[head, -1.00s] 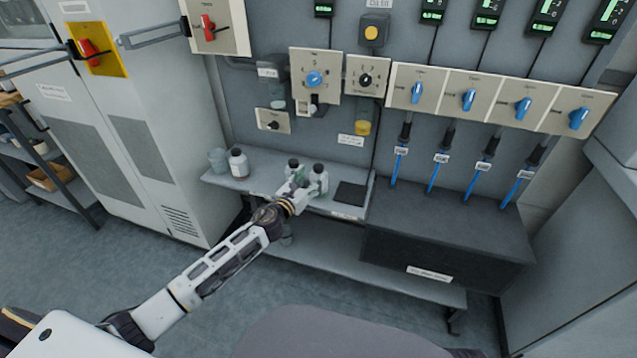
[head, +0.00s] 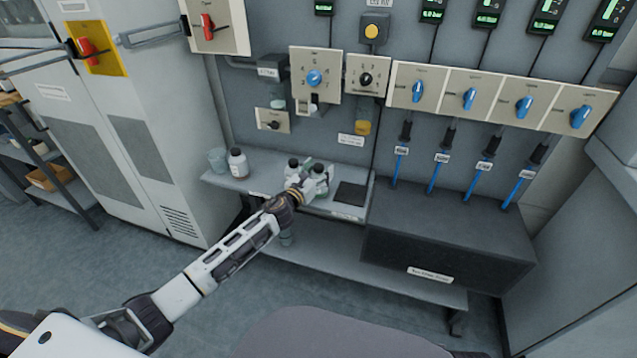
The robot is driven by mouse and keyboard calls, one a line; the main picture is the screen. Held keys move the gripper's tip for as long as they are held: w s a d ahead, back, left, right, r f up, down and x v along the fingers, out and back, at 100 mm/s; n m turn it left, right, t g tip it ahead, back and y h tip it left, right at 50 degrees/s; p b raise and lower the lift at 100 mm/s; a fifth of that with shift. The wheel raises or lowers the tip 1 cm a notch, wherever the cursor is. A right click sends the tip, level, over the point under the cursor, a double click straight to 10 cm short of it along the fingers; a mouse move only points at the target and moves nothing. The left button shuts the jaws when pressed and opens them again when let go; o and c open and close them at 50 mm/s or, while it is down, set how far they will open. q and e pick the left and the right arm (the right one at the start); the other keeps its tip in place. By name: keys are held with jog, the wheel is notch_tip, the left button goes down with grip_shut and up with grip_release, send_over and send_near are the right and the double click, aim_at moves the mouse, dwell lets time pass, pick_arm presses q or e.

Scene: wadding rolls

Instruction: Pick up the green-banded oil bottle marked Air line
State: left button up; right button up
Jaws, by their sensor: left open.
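My left gripper (head: 312,176) is over the shelf in front of the wall panel. It is open, seen small and from behind. A pale bottle with a trace of green (head: 305,165) shows just beyond and between its fingers, mostly hidden by the gripper. I cannot read any marking on it or tell whether the fingers touch it. My right gripper is not in view.
A white bottle with a dark cap (head: 238,164) and a grey-blue cup (head: 217,160) stand at the shelf's left end. A dark pad (head: 350,194) lies right of the gripper. A black box (head: 440,240) with blue rods behind it bounds the right side.

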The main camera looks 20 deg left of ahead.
pick_arm(q)
jog(key=shift+c, duration=0.5)
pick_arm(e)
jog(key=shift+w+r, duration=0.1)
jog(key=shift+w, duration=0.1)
pick_arm(q)
jog(key=c, duration=1.1)
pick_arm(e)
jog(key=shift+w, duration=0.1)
pick_arm(q)
jog(key=shift+r, duration=0.15)
jog(key=shift+r+p, duration=0.4)
jog(key=shift+r, duration=0.3)
notch_tip(320, 180, up, 6)
jog(key=p, duration=0.3)
jog(key=shift+r, duration=0.25)
jog(key=shift+r+p, duration=0.65)
jog(key=shift+r, duration=0.3)
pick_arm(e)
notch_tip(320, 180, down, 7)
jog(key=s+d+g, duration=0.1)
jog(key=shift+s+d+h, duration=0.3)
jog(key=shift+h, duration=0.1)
